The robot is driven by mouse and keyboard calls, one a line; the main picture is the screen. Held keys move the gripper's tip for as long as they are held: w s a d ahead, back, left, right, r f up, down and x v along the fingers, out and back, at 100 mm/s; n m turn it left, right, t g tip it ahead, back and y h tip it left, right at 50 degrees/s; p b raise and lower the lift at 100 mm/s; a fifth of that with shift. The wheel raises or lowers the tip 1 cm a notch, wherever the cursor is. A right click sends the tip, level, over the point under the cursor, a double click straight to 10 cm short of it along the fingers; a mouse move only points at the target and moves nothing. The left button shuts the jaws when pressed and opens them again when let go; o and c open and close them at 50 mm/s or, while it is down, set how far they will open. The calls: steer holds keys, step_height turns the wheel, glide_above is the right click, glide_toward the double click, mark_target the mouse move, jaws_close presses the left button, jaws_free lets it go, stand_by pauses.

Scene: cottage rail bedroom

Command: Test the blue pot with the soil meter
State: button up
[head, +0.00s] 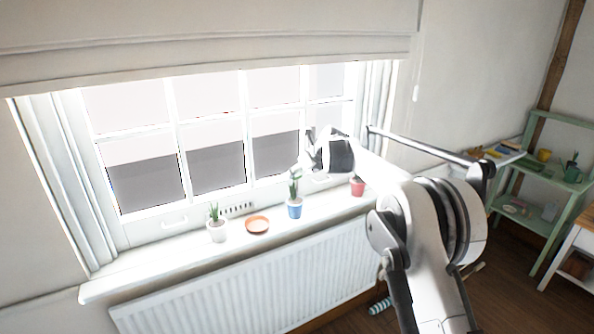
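The blue pot (295,209) stands upright on the white window sill (150,259) and holds a tall green plant (294,184). My gripper (307,150) is above and slightly right of this plant, in front of the window. It is small and pale against the bright panes, so I cannot tell whether its fingers are open or shut, or whether they hold anything. I cannot make out the soil meter in this view.
A white pot with a plant (217,231), an orange saucer (257,225) and a red pot (357,188) share the sill. A white radiator (250,286) is below. A green shelf (541,222) with small items stands at the right.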

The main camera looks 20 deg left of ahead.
steer(key=shift+f+b, duration=0.4)
steer(key=shift+f, duration=0.65)
steer(key=shift+b, duration=0.5)
stand_by(1.0)
steer(key=shift+f+b, duration=1.65)
steer(key=shift+f, duration=1.15)
steer(key=o, duration=1.1)
steer(key=shift+d+r, duration=0.1)
steer(key=v, duration=1.1)
steer(key=shift+s+d+r, duration=0.2)
steer(key=shift+r, duration=0.05)
